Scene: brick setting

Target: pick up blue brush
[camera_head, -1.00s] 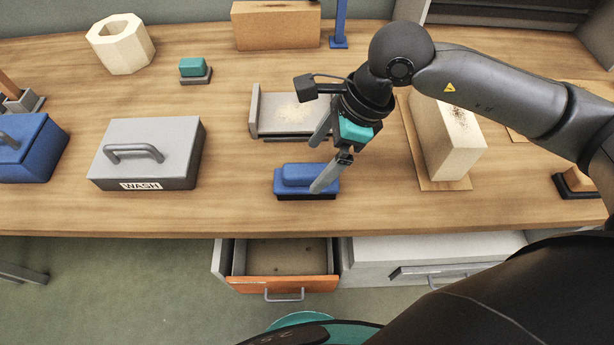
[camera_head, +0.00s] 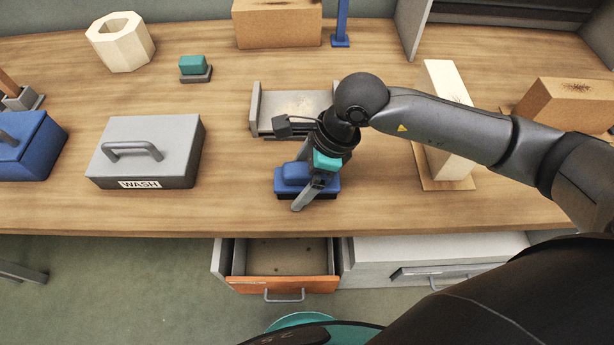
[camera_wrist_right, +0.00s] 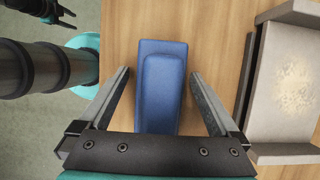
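The blue brush (camera_head: 291,178) lies on the workbench near its front edge, with a blue block and raised handle above a dark underside. My right gripper (camera_head: 302,176) is low over it and partly hides it. In the right wrist view the blue brush (camera_wrist_right: 162,92) lies between the two spread fingers of my right gripper (camera_wrist_right: 159,73), with a gap on each side. The gripper is open and empty. My left gripper (camera_wrist_right: 64,14) shows at the top left corner of the wrist view, away from the brush, with its fingers apart.
A grey tray (camera_head: 257,110) stands just behind the brush. A grey WASH box (camera_head: 185,160) is to the left, and a pale block (camera_head: 445,85) to the right. An open orange-fronted drawer (camera_head: 283,285) is below the front edge. Bench between box and brush is clear.

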